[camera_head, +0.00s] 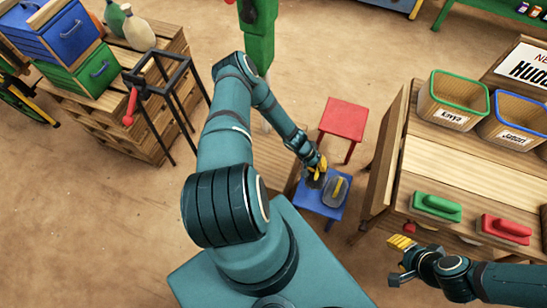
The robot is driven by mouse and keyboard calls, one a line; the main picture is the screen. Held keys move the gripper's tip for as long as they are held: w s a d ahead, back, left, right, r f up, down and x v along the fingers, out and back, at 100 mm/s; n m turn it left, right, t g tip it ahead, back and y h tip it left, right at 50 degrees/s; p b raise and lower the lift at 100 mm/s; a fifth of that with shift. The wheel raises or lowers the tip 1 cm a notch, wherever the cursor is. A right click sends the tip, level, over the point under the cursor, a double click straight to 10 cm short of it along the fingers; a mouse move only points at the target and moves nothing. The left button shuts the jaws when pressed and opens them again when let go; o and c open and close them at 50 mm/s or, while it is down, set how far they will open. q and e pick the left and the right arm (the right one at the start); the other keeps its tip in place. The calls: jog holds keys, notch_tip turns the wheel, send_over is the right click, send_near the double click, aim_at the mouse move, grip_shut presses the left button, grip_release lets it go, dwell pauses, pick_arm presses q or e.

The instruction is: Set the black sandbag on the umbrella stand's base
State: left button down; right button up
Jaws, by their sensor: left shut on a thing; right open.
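My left gripper (319,168) has yellow fingers and is over the left part of the blue stool (312,202). It is shut on a small dark thing (315,181) that looks like the black sandbag, mostly hidden by the fingers. I cannot tell whether the dark thing touches the stool. A green closed umbrella or pole (258,35) stands at the top centre. Its base is not visible; my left arm covers the area below it. My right gripper (402,250) is open and empty at the lower right, in front of the wooden counter.
A grey item with a yellow strip (336,190) lies on the blue stool. A red stool (344,119) stands behind. The counter (455,165) at right holds a green block (437,206), a red block (503,229) and bins. Pallets (110,115) and a black frame (170,85) stand left.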

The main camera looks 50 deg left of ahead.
pick_arm(q)
jog(key=s+a+r+n+t+y+p, duration=0.1)
jog(key=s+a+r+n+p, duration=0.15)
jog(key=s+a, duration=0.4)
jog(key=s+a+r+n+t+y+p, duration=0.1)
jog(key=s+a+r+n+y+p, duration=0.15)
jog(key=a, duration=0.65)
jog(key=s+a+r+n+t+y+p, duration=0.1)
jog(key=s+a+n, duration=0.2)
jog(key=s+a, duration=0.4)
jog(key=shift+h, duration=0.25)
jog(key=shift+w+a+f+b, duration=0.2)
jog(key=shift+f+b, duration=0.25)
jog(key=shift+f, duration=1.15)
jog(key=shift+w+a+f+b, duration=0.1)
jog(key=shift+a+f+b, duration=0.3)
jog(key=shift+f, duration=1.15)
jog(key=shift+w+a+f+b, duration=0.15)
jog(key=shift+f+b, duration=0.4)
jog(key=shift+f, duration=1.05)
jog(key=shift+f, duration=0.15)
jog(key=c, duration=1.1)
grip_release()
jog(key=shift+g, duration=0.3)
